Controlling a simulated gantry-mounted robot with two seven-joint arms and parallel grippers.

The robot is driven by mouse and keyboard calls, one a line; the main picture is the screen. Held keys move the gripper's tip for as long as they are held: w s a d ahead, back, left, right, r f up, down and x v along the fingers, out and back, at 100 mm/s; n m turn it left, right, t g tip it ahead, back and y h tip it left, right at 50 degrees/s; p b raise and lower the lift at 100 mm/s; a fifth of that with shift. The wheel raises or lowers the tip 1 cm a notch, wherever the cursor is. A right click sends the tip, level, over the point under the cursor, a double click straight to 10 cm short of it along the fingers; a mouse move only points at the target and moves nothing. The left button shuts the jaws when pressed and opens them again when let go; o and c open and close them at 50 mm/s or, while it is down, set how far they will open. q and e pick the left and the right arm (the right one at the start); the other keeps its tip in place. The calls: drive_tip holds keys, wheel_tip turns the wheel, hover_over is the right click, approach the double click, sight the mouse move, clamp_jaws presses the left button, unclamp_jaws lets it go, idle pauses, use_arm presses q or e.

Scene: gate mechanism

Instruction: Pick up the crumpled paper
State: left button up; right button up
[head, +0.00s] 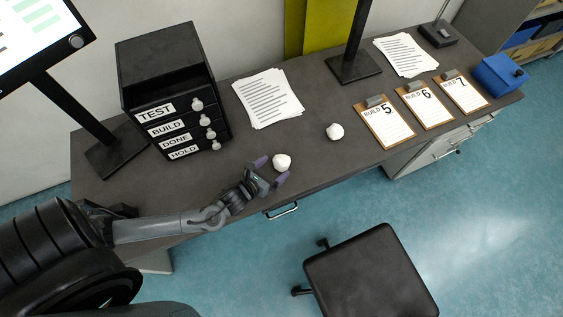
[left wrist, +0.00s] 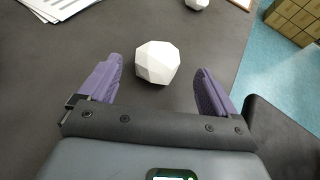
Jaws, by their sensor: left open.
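A white crumpled paper ball (head: 282,162) lies on the dark desk near its front edge. It also shows in the left wrist view (left wrist: 158,62), just beyond and between the fingertips. My left gripper (head: 272,170) is open and low over the desk, with its purple fingers on either side of the near part of the ball; I cannot tell whether they touch it. A second white crumpled ball (head: 335,131) lies farther right on the desk. It is partly visible at the top of the left wrist view (left wrist: 196,4). My right gripper is not in view.
A black drawer unit (head: 160,75) with labelled drawers stands behind the gripper. Printed paper stacks (head: 268,97) and clipboards (head: 385,122) lie on the desk. A monitor stand (head: 354,68) is at the back, and a black chair (head: 370,272) is in front.

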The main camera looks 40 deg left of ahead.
sight(278, 164)
use_arm(q)
drive_tip(key=shift+f+b+x, duration=0.1)
drive_tip(key=shift+b+x, duration=0.3)
drive_tip(key=shift+x, duration=0.9)
drive_tip(key=shift+f+b+x, duration=0.15)
drive_tip(key=shift+b+x, duration=0.2)
drive_tip(key=shift+x, duration=0.95)
drive_tip(key=shift+s+a, duration=0.1)
drive_tip(key=shift+a, duration=0.05)
drive_tip(key=c, duration=1.1)
